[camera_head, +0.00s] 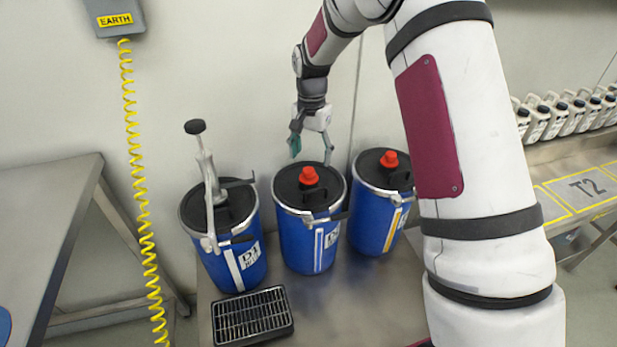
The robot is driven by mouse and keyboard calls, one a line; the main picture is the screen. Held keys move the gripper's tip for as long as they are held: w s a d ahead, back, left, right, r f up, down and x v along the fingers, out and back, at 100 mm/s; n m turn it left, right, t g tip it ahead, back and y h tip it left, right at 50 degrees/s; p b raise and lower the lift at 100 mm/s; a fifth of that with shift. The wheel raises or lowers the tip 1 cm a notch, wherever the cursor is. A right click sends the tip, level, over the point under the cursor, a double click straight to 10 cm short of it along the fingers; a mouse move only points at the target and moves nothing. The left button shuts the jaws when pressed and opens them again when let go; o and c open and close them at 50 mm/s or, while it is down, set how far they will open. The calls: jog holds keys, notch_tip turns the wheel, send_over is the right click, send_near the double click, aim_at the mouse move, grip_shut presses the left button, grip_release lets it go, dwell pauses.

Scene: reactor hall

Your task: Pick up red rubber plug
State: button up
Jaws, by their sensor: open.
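Two red rubber plugs are in view. One red plug (309,176) sits on the black lid of the middle blue drum (299,245). The other red plug (389,159) sits on the lid of the right blue drum (372,226). My gripper (313,158) is open and empty, pointing down just above and behind the middle drum's plug. Its fingers appear spread to either side of and above that plug, with no visible contact. The exact height gap is hard to tell from this view.
A left blue drum (233,260) carries a grey hand pump (208,185) that stands tall. A black grated tray (252,316) lies in front. White bottles (566,114) line a right bench marked T2. A yellow coiled cable (139,190) hangs at left from an EARTH box (115,17).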

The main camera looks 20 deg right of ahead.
aim_at(309, 170)
jog(key=shift+s+a+f, duration=0.1)
jog(key=shift+a+f, duration=0.05)
jog(key=shift+f, duration=0.85)
jog(key=shift+s+a+f, duration=0.1)
jog(key=shift+f, duration=0.85)
jog(key=shift+s+a+f, duration=0.1)
jog(key=shift+a+f, duration=0.05)
jog(key=shift+f, duration=0.85)
jog(key=shift+c, duration=0.2)
jog(key=c, duration=1.1)
